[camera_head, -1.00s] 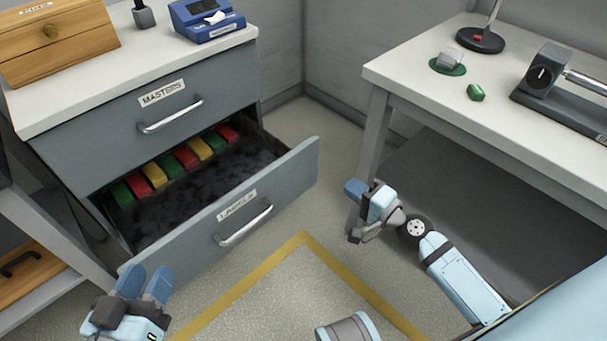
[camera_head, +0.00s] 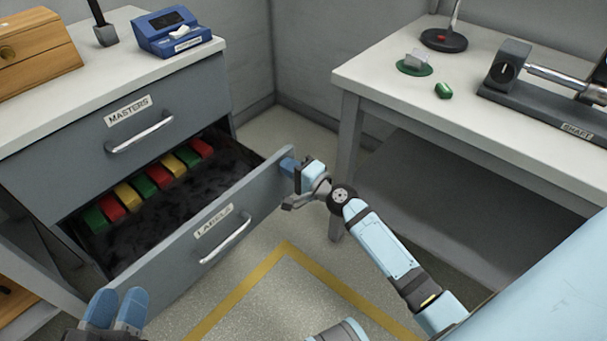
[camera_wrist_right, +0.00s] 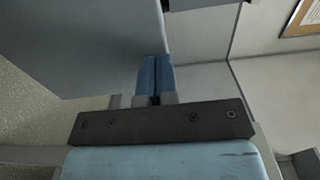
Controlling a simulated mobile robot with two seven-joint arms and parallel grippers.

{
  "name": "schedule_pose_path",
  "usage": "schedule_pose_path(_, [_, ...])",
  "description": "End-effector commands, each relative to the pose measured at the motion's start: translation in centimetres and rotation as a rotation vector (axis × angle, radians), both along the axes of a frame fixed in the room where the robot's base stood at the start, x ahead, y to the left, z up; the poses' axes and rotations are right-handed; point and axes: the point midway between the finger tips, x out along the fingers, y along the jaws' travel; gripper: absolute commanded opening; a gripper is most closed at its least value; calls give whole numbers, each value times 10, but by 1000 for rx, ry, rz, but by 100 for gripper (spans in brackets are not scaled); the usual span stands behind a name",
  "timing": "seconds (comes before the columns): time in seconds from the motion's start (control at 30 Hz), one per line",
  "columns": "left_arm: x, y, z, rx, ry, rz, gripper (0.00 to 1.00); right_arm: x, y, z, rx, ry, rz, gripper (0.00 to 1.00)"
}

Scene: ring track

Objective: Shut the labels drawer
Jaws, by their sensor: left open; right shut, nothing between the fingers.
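The labels drawer (camera_head: 190,252) is the lower grey drawer, pulled well out of the cabinet in the head view. It has a silver bar handle (camera_head: 226,238) and holds a row of red, yellow and green blocks (camera_head: 150,184). My right gripper (camera_head: 287,164) is shut and empty at the right end of the drawer front. Its blue fingers also show in the right wrist view (camera_wrist_right: 155,78), close beside the grey panel (camera_wrist_right: 80,40); I cannot tell if they touch it. My left gripper (camera_head: 116,308) is open near the left end of the drawer front, at the lower left.
The masters drawer (camera_head: 120,140) above is shut. A blue device (camera_head: 177,32) and a wooden box (camera_head: 38,50) stand on the cabinet top. A white table (camera_head: 480,125) with a shaft fixture (camera_head: 540,85) stands at the right. Floor in front of the drawer is clear.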

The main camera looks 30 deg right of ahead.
Motion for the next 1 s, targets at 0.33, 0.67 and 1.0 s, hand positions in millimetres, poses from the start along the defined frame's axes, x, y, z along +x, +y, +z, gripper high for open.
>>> schedule_pose_path(0.33, [0, 0, -1, 2, 5, -2, 43, 10, 4, -1, 0, 1, 0, 0])
schedule_pose_path(0.67, [0, 0, -2, 3, 6, -2, 43, 15, 6, 0, -1, 0, 1, 0])
schedule_pose_path(1.0, [-1, -1, -12, 14, 30, -10, 43, 71, 26, 0, -1, -4, 1, 0])
